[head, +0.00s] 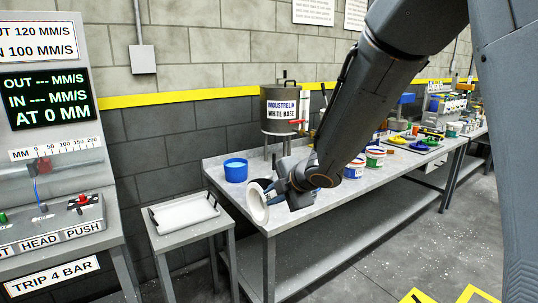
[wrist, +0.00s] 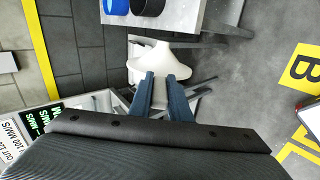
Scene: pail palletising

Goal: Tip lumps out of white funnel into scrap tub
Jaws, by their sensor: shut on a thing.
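The white funnel (head: 262,214) is held in my gripper (head: 284,190), near the front left corner of the workbench. It is tilted on its side, with its wide mouth facing left in the head view. In the wrist view the funnel (wrist: 165,58) sits between the blue fingers of my gripper (wrist: 161,82), which are shut on it. No lumps can be made out. A black round tub (wrist: 148,6) stands on the bench and is mostly hidden behind the funnel in the head view. A blue tub (head: 236,171) stands beside it. I cannot tell which is the scrap tub.
A side table with a white tray (head: 184,214) stands left of the workbench (head: 330,203). A drum on a stand (head: 284,107) is at the back of the bench. Several paint pails (head: 375,157) stand to the right, behind my arm. A control machine (head: 50,130) is at far left.

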